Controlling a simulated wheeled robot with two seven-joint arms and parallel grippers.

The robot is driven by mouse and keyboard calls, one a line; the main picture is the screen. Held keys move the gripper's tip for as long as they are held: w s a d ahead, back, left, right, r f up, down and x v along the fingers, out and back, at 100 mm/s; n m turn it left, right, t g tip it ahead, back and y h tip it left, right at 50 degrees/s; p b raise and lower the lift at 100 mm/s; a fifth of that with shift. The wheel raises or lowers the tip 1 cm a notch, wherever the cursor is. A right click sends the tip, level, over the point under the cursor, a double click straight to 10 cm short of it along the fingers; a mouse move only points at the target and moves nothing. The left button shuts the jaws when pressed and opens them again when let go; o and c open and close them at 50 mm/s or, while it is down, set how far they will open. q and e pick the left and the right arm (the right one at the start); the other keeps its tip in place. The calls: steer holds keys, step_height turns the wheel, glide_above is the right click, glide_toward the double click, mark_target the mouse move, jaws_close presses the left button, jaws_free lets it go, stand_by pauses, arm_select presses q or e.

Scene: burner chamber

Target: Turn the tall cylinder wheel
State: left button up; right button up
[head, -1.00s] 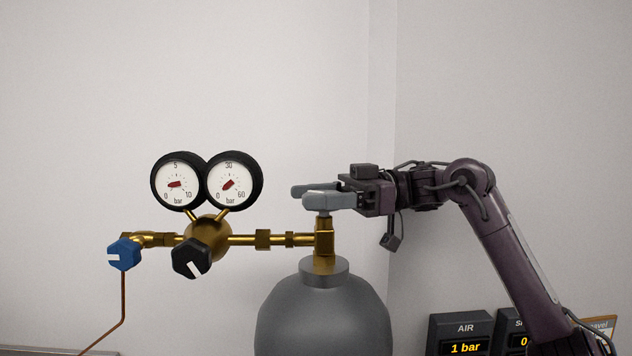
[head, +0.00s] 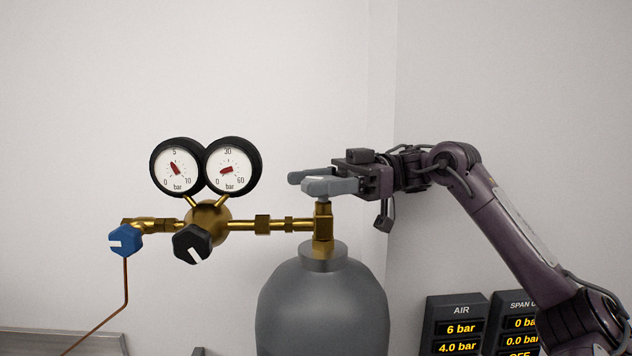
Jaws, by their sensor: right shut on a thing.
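The tall grey cylinder (head: 322,305) stands upright at the centre, with a brass valve (head: 323,222) on its neck. The wheel on top of the valve is hidden by the grey fingers of my right gripper (head: 303,182). This gripper reaches in from the right, level, and is shut on the wheel at the top of the valve stem. My left gripper is not in view.
A brass regulator (head: 209,222) left of the valve carries a left gauge (head: 177,167), a right gauge (head: 230,167), a black knob (head: 191,244) and a blue knob (head: 126,243). The AIR display (head: 459,328) at lower right reads 6 bar and 4.0 bar.

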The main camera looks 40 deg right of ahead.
steer(key=o, duration=1)
